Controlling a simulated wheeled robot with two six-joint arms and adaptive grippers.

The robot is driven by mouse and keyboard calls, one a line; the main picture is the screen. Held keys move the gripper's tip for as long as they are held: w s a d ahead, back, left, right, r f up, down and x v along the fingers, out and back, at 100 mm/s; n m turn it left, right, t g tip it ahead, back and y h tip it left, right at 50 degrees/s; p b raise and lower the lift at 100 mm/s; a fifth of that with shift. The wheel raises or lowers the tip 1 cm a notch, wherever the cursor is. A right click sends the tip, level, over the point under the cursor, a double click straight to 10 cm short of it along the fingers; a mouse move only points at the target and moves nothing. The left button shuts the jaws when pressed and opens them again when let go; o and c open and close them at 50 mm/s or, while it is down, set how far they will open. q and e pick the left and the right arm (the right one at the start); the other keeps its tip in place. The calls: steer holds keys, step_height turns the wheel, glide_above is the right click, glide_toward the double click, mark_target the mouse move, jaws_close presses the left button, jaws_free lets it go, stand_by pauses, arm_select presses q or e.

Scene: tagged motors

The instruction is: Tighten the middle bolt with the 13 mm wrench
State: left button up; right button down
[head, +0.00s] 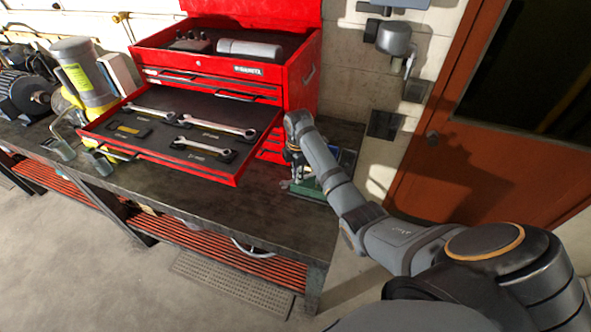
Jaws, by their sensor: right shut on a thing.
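The open drawer (232,179) of the red tool chest holds three silver wrenches: one at the back left (150,109), one in the middle (217,127) and one in front (203,147). Their size labels are too small to read. My right gripper (291,176) points down just right of the drawer, beside a green object (312,187) on the bench. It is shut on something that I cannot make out. My arm hides part of the green object, and I cannot tell any bolts on it. My left gripper is out of view.
The red chest (297,77) stands at the back of the dark workbench (285,227). A grey and yellow cylindrical device (84,72) and a motor (28,94) stand at the left. A dark spot with a label in the drawer (130,130) holds no wrench. The bench front is mostly clear.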

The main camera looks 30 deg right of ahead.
steer(key=shift+w+f, duration=0.2)
steer(key=shift+f, duration=0.95)
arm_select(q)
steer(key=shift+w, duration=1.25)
arm_select(e)
steer(key=s+d+n, duration=0.5)
steer(key=s+n, duration=0.3)
steer(key=n, duration=0.6)
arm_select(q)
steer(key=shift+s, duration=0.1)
arm_select(e)
steer(key=shift+f, duration=0.1)
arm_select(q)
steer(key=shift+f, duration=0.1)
arm_select(e)
steer(key=shift+f, duration=0.4)
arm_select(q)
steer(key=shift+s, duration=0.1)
arm_select(e)
steer(key=shift+f, duration=0.15)
